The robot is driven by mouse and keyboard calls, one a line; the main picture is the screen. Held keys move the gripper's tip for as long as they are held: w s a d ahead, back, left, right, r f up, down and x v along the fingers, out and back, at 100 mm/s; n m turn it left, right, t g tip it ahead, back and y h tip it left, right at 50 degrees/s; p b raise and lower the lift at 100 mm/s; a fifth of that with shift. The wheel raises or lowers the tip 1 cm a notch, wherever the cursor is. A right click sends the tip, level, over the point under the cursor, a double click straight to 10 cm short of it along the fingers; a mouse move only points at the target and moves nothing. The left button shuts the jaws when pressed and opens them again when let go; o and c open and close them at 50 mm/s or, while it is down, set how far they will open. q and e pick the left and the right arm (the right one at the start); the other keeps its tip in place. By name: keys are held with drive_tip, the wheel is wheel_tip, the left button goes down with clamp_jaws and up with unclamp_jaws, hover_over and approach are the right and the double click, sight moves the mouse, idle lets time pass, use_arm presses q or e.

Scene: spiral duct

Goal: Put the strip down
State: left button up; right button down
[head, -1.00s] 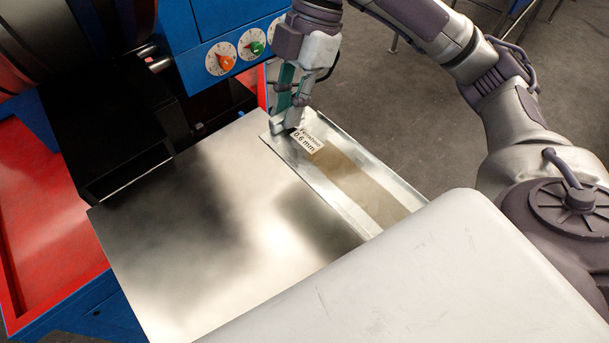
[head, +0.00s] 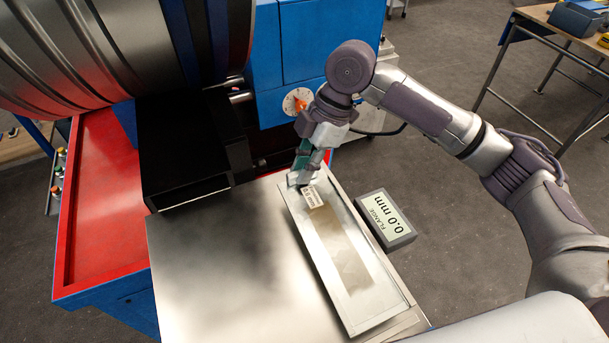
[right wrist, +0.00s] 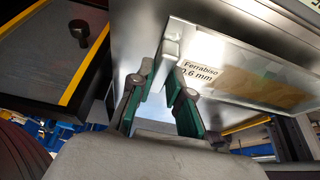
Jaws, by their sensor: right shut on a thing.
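The strip (head: 325,233) is a long bright metal piece with a brownish patch and a small white label at its far end. My right gripper (head: 303,183) is shut on the strip's far, labelled end. In the right wrist view, the fingers (right wrist: 160,90) are beside the strip's end (right wrist: 235,72), where the label reads 0.6 mm. My left gripper is not in view.
The bare metal table (head: 220,270) spreads to the left of the tray. A black chute (head: 185,150) and a blue machine housing (head: 310,45) stand behind it. A grey display (head: 386,219) reading "FLANGE 0.0 mm" sits right of the tray. A workbench is at upper right.

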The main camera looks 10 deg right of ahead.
wheel_tip(320, 180, down, 3)
drive_tip(key=shift+f+p, duration=0.15)
drive_tip(key=shift+p, duration=0.55)
drive_tip(key=shift+f, duration=0.35)
drive_tip(key=c, duration=1.1)
unclamp_jaws()
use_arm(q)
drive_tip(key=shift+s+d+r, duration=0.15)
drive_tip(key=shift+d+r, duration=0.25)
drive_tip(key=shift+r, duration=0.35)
use_arm(e)
drive_tip(key=shift+r, duration=0.15)
drive_tip(key=shift+d+r+b, duration=0.15)
drive_tip(key=shift+r+b, duration=0.1)
drive_tip(key=shift+b, duration=0.05)
drive_tip(key=b+v, duration=0.3)
drive_tip(key=v, duration=0.7)
drive_tip(key=shift+r, duration=0.2)
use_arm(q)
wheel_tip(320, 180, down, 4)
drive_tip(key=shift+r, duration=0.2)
use_arm(e)
drive_tip(key=shift+d+r, duration=0.2)
drive_tip(key=shift+r, duration=0.2)
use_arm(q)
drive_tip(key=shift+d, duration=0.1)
